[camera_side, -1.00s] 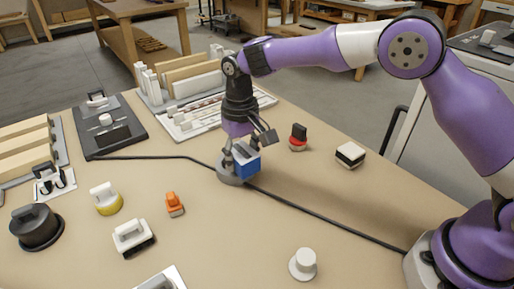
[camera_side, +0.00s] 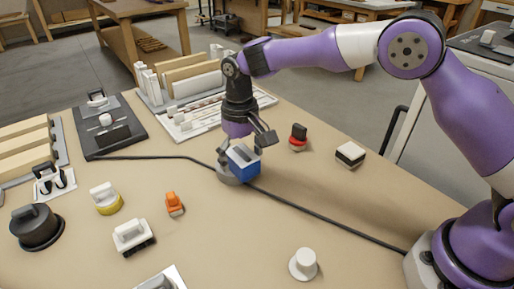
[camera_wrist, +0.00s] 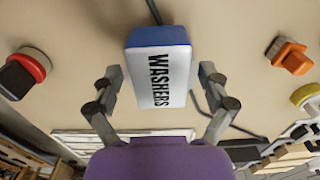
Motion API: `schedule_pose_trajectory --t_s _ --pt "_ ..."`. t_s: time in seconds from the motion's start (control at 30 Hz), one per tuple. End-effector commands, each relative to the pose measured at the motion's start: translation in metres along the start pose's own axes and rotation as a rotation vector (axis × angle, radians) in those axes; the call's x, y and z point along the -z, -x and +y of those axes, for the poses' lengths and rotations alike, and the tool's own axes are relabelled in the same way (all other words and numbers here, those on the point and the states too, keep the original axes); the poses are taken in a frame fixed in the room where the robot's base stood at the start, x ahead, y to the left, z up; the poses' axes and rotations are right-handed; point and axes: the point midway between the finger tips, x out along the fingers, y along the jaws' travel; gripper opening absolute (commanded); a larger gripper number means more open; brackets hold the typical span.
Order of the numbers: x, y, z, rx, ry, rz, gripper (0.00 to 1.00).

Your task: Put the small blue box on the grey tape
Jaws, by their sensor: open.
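The small blue box (camera_side: 244,162) rests on the round grey tape (camera_side: 228,177), which shows only at its left and lower edge in the side view. In the wrist view the box (camera_wrist: 160,75) shows a white face with the word WASHERS. My gripper (camera_side: 246,143) is open just above the box. In the wrist view its fingers (camera_wrist: 160,92) stand on either side of the box with gaps between. The tape is hidden behind the box in the wrist view.
A black cable (camera_side: 310,211) runs across the bench past the tape. A red and black knobbed piece (camera_side: 298,138) and a white and black block (camera_side: 350,154) stand to the right. An orange piece (camera_side: 174,204) lies to the left.

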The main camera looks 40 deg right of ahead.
Motion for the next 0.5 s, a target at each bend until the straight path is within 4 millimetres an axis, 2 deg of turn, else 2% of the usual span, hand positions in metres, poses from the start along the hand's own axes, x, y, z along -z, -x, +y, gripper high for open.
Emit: schedule_pose_trajectory --t_s 0.3,0.5 --pt "0.001 0.068 0.000 0.002 0.000 0.007 0.89" --pt "0.001 0.104 0.000 0.002 -0.001 0.004 0.89"
